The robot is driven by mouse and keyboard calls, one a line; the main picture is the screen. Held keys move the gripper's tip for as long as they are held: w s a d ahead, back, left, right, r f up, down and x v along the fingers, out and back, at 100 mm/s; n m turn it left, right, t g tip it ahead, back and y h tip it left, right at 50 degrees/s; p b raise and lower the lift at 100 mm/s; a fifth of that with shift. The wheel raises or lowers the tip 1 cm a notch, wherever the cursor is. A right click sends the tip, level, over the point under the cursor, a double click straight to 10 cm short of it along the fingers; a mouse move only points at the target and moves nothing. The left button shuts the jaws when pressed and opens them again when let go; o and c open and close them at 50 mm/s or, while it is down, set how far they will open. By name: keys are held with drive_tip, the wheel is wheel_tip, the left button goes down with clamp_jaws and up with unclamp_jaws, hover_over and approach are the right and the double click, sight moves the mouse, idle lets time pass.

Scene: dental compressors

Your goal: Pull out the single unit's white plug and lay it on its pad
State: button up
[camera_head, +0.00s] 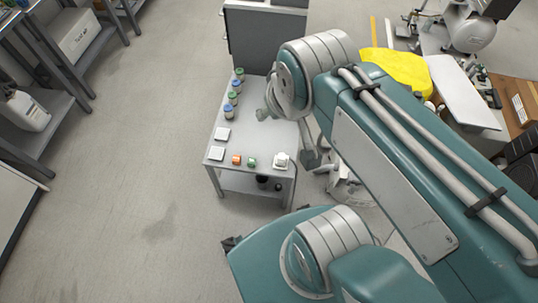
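A small white block-like item (282,161) sits at the front right corner of the grey table; it may be an outlet with the white plug, but it is too small to tell. Two white square pads lie near the table's left edge, a farther pad (222,134) and a nearer pad (216,153). My teal and silver arm reaches over the table's right side. A grey part that may be my gripper (311,152) shows beneath the arm, at the table's right edge. It is mostly hidden, and its fingers cannot be made out.
The grey table (249,128) also bears several lidded jars (232,97) in a row, an orange block (236,160) and a green block (252,162). A grey cabinet (262,40) stands behind it. Shelves (40,125) stand at left, with clear floor between.

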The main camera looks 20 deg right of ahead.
drive_tip(key=shift+d, duration=0.4)
drive_tip(key=o, duration=0.4)
drive_tip(key=shift+d, duration=0.1)
drive_tip(key=shift+o, duration=0.4)
drive_tip(key=shift+w, duration=0.25)
drive_tip(key=w+f+m, duration=0.1)
drive_tip(key=w+f, duration=0.1)
drive_tip(key=w, duration=0.4)
drive_tip(key=m+g, duration=0.6)
hover_over(282, 156)
wheel_tip(282, 156, down, 51)
drive_tip(key=shift+w+r, duration=0.1)
drive_tip(key=shift+w, duration=0.05)
